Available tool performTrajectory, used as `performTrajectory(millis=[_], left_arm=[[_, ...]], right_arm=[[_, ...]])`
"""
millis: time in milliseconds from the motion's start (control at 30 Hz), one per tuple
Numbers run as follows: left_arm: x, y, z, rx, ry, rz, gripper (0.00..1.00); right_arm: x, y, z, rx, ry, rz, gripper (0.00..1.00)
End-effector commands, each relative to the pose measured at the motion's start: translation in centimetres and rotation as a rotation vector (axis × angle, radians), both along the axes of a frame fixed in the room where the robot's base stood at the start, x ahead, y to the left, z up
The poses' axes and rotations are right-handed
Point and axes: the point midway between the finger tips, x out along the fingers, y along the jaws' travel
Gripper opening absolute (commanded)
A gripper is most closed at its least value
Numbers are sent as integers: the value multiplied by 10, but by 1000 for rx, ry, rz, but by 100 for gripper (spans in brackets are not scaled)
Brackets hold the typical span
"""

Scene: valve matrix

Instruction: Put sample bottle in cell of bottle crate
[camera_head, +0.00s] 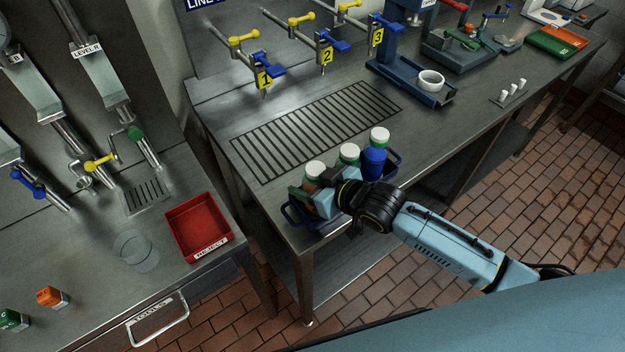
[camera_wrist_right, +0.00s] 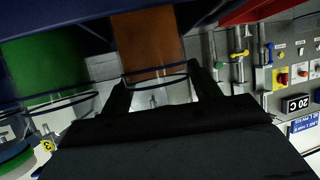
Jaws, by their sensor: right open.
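The blue bottle crate (camera_head: 296,216) stands at the near end of the steel bench. Several capped bottles show at it: an orange-brown bottle (camera_head: 312,172), a green bottle (camera_head: 349,153) and a blue bottle (camera_head: 374,160), all upright with pale caps. My right gripper (camera_head: 318,202) is at the crate's near left side, beside the orange-brown bottle. In the right wrist view, the open fingers (camera_wrist_right: 163,88) are on either side of the orange bottle (camera_wrist_right: 148,45); I cannot tell whether they touch it. The green bottle (camera_wrist_right: 45,65) is at left there. The cells are mostly hidden. My left gripper is out of view.
A slotted drain grate (camera_head: 315,128) lies behind the crate, below the numbered valves (camera_head: 326,55). A red tray (camera_head: 198,226) and a clear beaker (camera_head: 136,250) are on the left bench. A gap with floor separates the benches.

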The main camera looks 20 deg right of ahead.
Motion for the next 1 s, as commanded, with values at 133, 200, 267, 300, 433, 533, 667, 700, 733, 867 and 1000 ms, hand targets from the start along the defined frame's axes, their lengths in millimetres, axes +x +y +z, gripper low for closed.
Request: performTrajectory(millis=[133,200,267,300,433,533,667,700,733,867,1000], left_arm=[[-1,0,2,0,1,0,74],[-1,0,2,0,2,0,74],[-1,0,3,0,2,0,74],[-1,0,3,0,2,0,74],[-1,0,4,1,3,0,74],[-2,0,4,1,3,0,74],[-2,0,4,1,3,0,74],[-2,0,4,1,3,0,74],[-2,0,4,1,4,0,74],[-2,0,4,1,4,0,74],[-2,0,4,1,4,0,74]], right_arm=[[-4,-2,5,-1,1,0,62],[-11,-7,9,0,1,0,62],[-18,-12,13,-1,1,0,62],[-25,-15,17,0,1,1,62],[-47,-28,29,-2,2,1,62],[-63,-38,38,-1,2,0,62],[-79,-48,47,-1,2,0,62],[-82,-50,49,0,2,0,62],[-85,-52,50,0,1,0,62],[-91,-55,55,1,0,0,62],[-92,-56,56,1,0,0,62]])
